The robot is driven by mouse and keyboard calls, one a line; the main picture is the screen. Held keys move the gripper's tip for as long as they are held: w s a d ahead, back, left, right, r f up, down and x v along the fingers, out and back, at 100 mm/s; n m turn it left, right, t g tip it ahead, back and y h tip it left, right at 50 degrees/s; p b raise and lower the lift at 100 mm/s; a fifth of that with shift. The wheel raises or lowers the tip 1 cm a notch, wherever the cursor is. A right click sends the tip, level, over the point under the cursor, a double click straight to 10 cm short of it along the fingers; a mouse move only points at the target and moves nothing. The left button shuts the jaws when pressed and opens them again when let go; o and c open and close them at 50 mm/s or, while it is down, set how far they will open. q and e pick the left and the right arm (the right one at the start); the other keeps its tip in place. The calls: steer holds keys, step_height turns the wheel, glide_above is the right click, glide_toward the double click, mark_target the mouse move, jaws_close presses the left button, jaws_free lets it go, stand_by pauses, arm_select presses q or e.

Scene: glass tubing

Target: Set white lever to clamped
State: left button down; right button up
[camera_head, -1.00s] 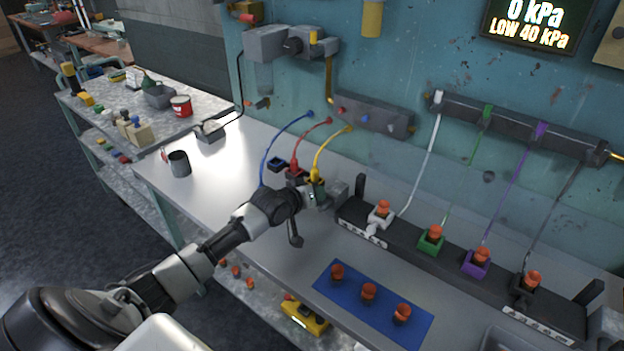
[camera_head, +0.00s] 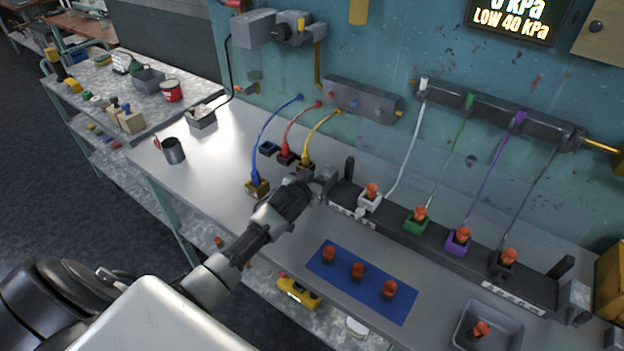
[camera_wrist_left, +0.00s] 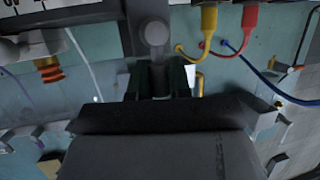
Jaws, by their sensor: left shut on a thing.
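The white fitting (camera_head: 370,202) with an orange cap sits near the left end of the black rail (camera_head: 405,228), a white tube running into it. My left gripper (camera_head: 325,181) is at the rail's left end, by a grey end block and beside the white fitting. In the left wrist view its fingers (camera_wrist_left: 160,80) are shut on a dark grey lever (camera_wrist_left: 154,45) with a round end. A white piece with an orange cap (camera_wrist_left: 47,70) shows at the left there. My right gripper is not in view.
Green (camera_head: 416,221), purple (camera_head: 458,242) and black (camera_head: 502,264) fittings continue along the rail. A blue mat (camera_head: 340,296) with orange-topped pieces lies in front. Blue, red and yellow tubes stand left of the gripper.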

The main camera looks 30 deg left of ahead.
arm_select(q)
steer(key=shift+f, duration=0.1)
stand_by(0.3)
steer(key=c, duration=1.1)
jaws_free()
steer(key=shift+o, duration=0.2)
steer(key=shift+s, duration=0.1)
steer(key=b+v, duration=0.1)
steer(key=v, duration=0.9)
steer(key=shift+s+r, duration=0.25)
